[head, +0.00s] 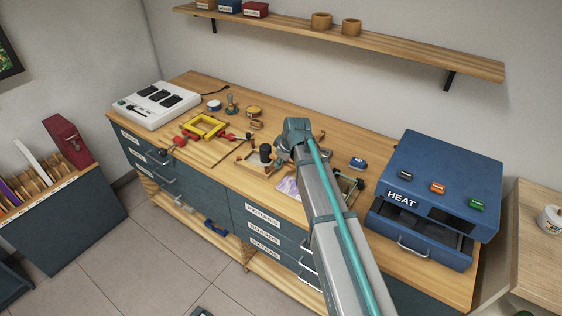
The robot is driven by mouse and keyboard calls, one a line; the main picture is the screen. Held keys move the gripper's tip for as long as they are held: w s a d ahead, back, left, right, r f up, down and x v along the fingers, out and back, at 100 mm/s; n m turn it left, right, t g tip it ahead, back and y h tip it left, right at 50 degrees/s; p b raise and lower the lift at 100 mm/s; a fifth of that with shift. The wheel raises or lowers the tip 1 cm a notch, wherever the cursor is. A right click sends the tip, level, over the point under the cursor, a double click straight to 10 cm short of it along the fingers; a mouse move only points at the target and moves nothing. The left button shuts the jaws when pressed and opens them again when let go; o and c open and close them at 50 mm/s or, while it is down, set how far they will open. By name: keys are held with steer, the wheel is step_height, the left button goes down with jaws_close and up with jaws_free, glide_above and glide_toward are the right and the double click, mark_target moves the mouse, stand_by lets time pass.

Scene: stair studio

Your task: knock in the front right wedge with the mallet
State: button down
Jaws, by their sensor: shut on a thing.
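My gripper (278,159) is small in the head view and partly hidden by my own arm, over the middle of the workbench. It is shut, apparently on the mallet. A dark, cylinder-shaped head (265,151), probably the mallet's, shows just left of it. A wooden frame (247,167) with small brown pieces at its corners lies on the bench around and below the gripper. My arm covers part of its right side. I cannot make out the front right wedge or whether the mallet touches anything.
A blue heat box (440,170) with its drawer partly open stands at the bench's right. A yellow frame (204,126) and red-handled clamps (181,142) lie left of the work. A white device (157,105) stands at the left end. A wall shelf (400,49) hangs above.

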step_height(320, 180, down, 6)
steer(key=b, duration=0.3)
steer(key=shift+r, duration=0.4)
steer(key=shift+r+p, duration=1.4)
steer(key=shift+r, duration=1.6)
steer(key=shift+r, duration=0.1)
